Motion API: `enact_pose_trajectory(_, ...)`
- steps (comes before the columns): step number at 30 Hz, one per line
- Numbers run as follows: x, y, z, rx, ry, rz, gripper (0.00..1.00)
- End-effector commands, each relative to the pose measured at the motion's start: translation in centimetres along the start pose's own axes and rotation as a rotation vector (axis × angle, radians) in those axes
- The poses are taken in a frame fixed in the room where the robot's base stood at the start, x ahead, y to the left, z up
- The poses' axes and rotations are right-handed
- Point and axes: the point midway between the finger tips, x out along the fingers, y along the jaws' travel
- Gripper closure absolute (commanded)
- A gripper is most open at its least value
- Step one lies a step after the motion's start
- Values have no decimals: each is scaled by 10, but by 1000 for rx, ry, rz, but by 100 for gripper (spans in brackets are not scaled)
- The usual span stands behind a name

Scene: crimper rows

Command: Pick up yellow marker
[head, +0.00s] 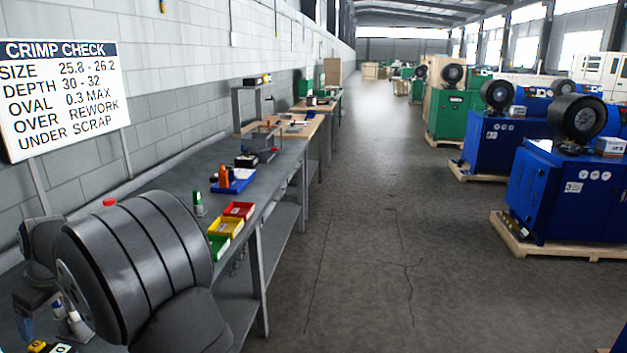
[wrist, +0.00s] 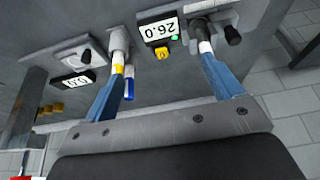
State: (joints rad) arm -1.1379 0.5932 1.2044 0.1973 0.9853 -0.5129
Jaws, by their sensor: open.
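My gripper (wrist: 161,65) shows in the wrist view as two blue fingers on a grey bracket. The fingers are spread wide apart, with nothing held between them. A slim pale piece with a yellow band (wrist: 118,69) shows at the left fingertip; it may be the yellow marker, but its full shape is hidden. I cannot tell whether the finger touches it. A blue and white marker-like piece (wrist: 129,88) is just beside that finger. In the head view, my arm hides most of the gripper, and no yellow marker can be made out.
In the head view, the grey bench (head: 175,180) holds red, yellow and green bins (head: 226,228) and a blue tray (head: 234,181).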

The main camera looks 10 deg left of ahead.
Motion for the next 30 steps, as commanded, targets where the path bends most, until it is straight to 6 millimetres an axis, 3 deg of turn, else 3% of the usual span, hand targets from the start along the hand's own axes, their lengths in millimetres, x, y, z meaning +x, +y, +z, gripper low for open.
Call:
enact_pose_trajectory(1,0,0,0,0,0,0,26)
enact_pose_trajectory(6,0,0,0,0,0,0,55)
enact_pose_trajectory(17,2,5,-6,2,-12,-1,55)
enact_pose_trajectory(30,31,64,-61,62,-225,-3,55)
